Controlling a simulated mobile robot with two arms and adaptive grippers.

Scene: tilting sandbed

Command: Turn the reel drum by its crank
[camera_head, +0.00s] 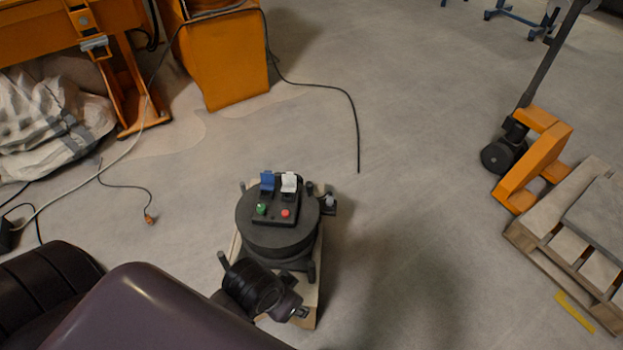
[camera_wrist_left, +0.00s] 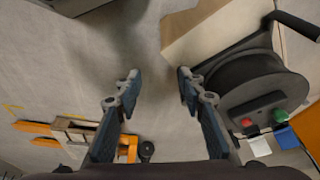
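The reel drum (camera_head: 277,238) is a dark round drum on a pale wooden base board (camera_head: 308,318). A black box on its top carries blue and white sockets, a green button and a red button. The drum also shows at the right of the left wrist view (camera_wrist_left: 243,82). The crank (camera_wrist_left: 294,22) is dark and shows there at upper right. In the head view, a dark upright knob (camera_head: 223,260) beside the drum looks like its grip. My left gripper (camera_wrist_left: 157,78) is open and empty beside the drum, apart from the crank. My right gripper is not in view.
A wooden pallet (camera_head: 545,240) and an orange pallet truck (camera_head: 535,165) stand to the right. An orange cabinet (camera_head: 225,60) and a pale sack (camera_head: 45,125) are at the back left. Cables (camera_head: 352,110) lie on the floor. The floor right of the drum is clear.

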